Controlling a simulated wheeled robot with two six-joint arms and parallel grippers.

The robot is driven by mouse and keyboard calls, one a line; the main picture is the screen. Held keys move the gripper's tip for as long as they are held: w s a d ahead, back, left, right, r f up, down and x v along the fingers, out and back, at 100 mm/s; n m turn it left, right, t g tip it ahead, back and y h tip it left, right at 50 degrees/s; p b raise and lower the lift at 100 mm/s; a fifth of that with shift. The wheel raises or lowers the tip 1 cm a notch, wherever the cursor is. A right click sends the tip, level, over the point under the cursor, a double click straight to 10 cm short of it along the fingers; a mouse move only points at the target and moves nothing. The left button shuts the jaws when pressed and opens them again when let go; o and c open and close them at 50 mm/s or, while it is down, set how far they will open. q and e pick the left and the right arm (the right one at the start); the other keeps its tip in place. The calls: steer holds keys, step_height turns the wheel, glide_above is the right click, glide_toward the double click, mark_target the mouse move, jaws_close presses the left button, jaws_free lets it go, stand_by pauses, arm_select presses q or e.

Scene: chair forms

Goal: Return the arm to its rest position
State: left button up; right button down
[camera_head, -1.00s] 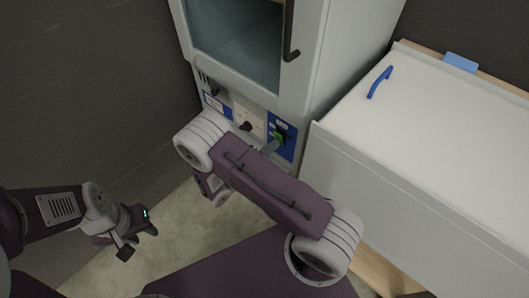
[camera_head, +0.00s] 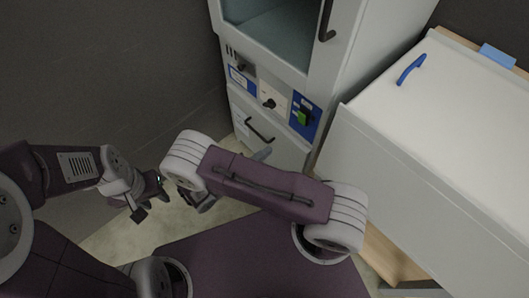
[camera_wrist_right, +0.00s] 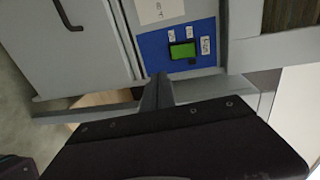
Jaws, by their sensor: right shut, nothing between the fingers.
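My right arm (camera_head: 265,188) crosses the middle of the head view, its purple link lying in front of the white cabinet. The grey tip of my right gripper (camera_head: 262,154) shows just above that link. In the right wrist view my right gripper (camera_wrist_right: 157,92) is shut and empty, below and apart from a green switch (camera_wrist_right: 182,51) on a blue panel. The green switch also shows in the head view (camera_head: 304,117). My left gripper (camera_head: 151,200) hangs at the left, its two fingers apart with nothing seen between them. My right wrist partly hides the floor there.
The white cabinet (camera_head: 345,65) has a glass door above and a drawer with a black handle (camera_head: 258,130) below. A white chest (camera_head: 450,120) with a blue handle (camera_head: 411,70) stands at the right. A dark wall is at the left. Some pale floor (camera_head: 120,238) is clear.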

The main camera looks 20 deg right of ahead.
stand_by(0.3)
steer(key=w+d+r+m+g, duration=0.3)
steer(key=d+r+m+g, duration=0.1)
steer(key=d+r+m, duration=0.15)
steer(key=s+d+r+m+g+y, duration=0.3)
steer(key=s+m+y, duration=0.1)
steer(key=s+m, duration=0.25)
steer(key=s+d+r+m+g+y, duration=0.25)
steer(key=s+m+y, duration=0.2)
steer(key=m, duration=0.35)
steer(key=a+f+m+t+y, duration=0.3)
steer(key=a+m+t+y, duration=0.35)
steer(key=m, duration=1.35)
step_height(320, 180, up, 20)
steer(key=a+g+p, duration=0.2)
steer(key=p, duration=1.8)
steer(key=shift+w+a+m, duration=0.25)
steer(key=shift+w+m, duration=0.05)
steer(key=shift+m, duration=0.1)
